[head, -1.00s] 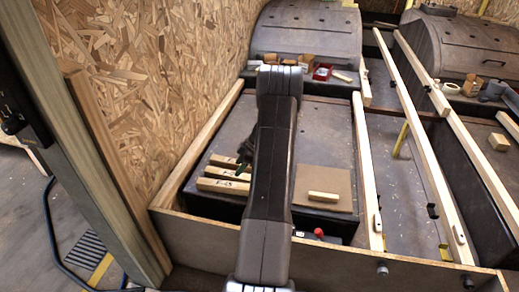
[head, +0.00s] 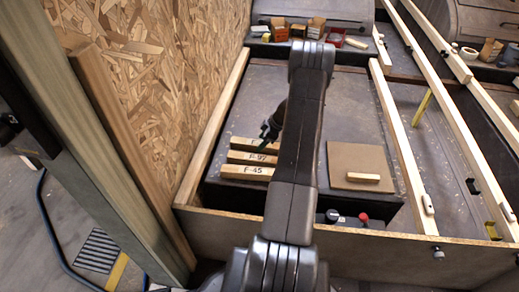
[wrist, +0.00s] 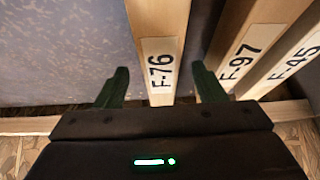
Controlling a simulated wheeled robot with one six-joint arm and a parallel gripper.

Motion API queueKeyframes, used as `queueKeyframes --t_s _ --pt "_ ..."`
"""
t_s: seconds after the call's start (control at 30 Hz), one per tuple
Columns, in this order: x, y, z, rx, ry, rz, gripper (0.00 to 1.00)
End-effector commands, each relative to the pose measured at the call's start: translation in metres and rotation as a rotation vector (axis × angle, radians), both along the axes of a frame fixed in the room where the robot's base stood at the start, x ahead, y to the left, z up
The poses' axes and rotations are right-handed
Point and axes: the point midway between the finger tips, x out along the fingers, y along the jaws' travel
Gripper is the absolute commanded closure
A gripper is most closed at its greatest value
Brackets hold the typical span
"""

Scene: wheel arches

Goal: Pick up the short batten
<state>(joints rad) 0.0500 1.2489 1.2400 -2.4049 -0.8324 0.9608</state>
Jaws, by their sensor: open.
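Three labelled pale wood battens lie side by side on the dark deck left of my arm: F-76 (head: 244,143), F-97 (head: 248,157) and F-45 (head: 246,172). My gripper (head: 269,134) is open and empty at the far side of this row. In the wrist view, the fingers (wrist: 160,82) stand either side of the end of batten F-76 (wrist: 160,25), with a gap on each side. F-97 (wrist: 240,45) and F-45 (wrist: 292,58) lie to its right. A shorter unlabelled wood piece (head: 363,177) lies on a square brown board (head: 358,157). My arm hides part of the row.
An OSB wall (head: 165,75) rises at the left. A wooden front rail (head: 420,250) edges the deck, with a red knob (head: 363,217) behind it. Long timbers (head: 400,140) run along the right. Small boxes (head: 317,27) stand at the back. The deck beyond the battens is clear.

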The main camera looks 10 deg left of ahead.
Motion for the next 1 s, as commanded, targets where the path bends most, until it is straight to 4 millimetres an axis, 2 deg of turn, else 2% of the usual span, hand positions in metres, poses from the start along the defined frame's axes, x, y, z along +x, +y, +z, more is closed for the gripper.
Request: queueKeyframes --t_s 0.03,0.1,0.37,0.4,0.67,1.0 --pt "-0.002 0.004 -0.013 0.0 0.003 0.001 0.37" --pt "-0.001 0.009 -0.021 0.0 0.003 0.001 0.37" --pt "-0.001 0.012 -0.023 -0.001 0.0 0.0 0.37" --pt "-0.001 0.012 -0.023 -0.001 0.0 0.0 0.39" --pt "-0.001 0.012 -0.023 0.0 0.0 0.0 0.9" --pt "-0.001 0.012 -0.018 0.0 -0.001 0.0 0.92"
